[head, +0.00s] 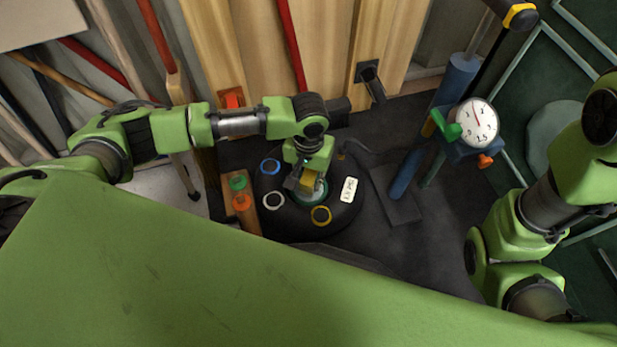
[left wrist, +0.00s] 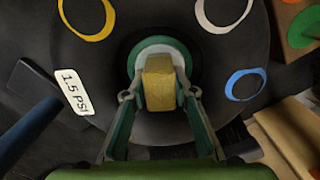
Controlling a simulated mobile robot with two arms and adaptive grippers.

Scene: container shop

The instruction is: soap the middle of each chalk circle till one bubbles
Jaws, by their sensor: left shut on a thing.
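A black round tyre-like thing (head: 290,222) lies on the dark floor in the head view, with chalk circles in blue (head: 270,167), white (head: 274,201) and yellow (head: 321,215). The circles also show in the left wrist view: yellow (left wrist: 85,36), white (left wrist: 222,30) and blue (left wrist: 231,88). My left gripper (head: 306,181) is shut on a yellow sponge-like block (left wrist: 160,84). The block is over a green-rimmed round thing (left wrist: 138,52) with a pale inside, near the middle of the tyre; I cannot tell whether they touch. My right gripper is not visible, only its arm.
A white label reading 1.5 PSI (head: 348,190) lies on the tyre. A blue pump (head: 407,168) with a round gauge (head: 478,122) stands to the right. A wooden strip (head: 253,218) with green and orange discs lies left of the tyre. Long-handled tools lean at the back left.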

